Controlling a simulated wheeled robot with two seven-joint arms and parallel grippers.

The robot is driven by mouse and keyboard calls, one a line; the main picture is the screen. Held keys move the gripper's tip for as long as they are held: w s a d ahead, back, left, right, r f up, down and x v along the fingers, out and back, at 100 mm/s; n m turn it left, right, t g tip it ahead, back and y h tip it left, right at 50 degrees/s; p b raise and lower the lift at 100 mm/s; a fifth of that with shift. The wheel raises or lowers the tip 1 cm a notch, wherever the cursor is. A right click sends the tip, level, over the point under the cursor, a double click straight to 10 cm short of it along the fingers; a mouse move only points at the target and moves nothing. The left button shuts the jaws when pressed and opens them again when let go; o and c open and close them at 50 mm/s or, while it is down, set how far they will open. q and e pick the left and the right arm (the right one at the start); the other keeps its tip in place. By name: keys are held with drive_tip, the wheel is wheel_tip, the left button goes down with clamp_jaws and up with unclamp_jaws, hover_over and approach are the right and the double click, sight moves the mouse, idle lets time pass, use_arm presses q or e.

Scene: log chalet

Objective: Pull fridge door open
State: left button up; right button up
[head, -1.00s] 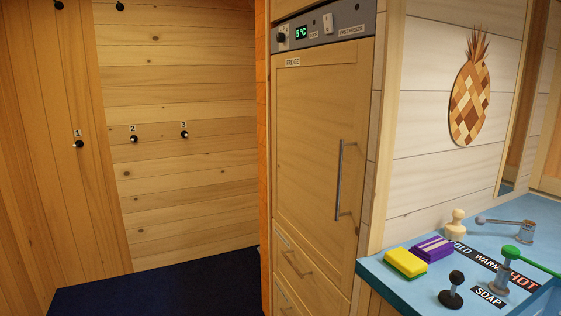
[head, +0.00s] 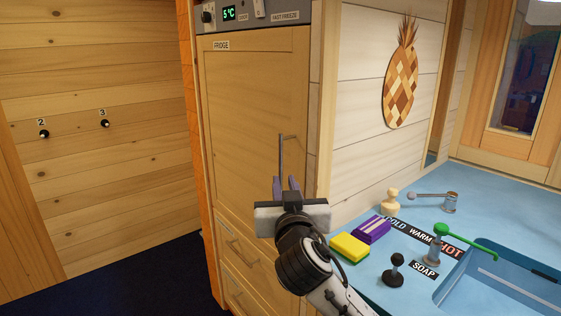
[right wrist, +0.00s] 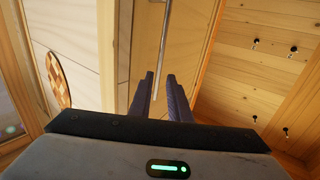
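The fridge door (head: 245,120) is a light wood panel labelled FRIDGE, and it looks shut, flush with its cabinet. Its handle (head: 281,155) is a thin upright metal bar near the door's right edge. My right gripper (head: 286,184) is in front of the handle's lower part and hides its lower end in the head view. In the right wrist view the purple fingers (right wrist: 161,88) stand apart, with the handle (right wrist: 164,45) showing in the gap between them. I see space beside the bar, so the gripper is open. My left gripper is not in view.
A blue counter (head: 500,200) with a sink stands at the right, holding a yellow sponge (head: 349,247), a purple block (head: 371,229) and a black-knobbed lever (head: 396,267). A drawer (head: 240,250) with a handle is below the door. Dark floor is free at the left.

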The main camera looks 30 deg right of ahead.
sight(281, 166)
drive_tip(key=p+x, duration=0.2)
drive_tip(key=x, duration=0.8)
drive_tip(key=shift+w+r, duration=0.1)
clamp_jaws()
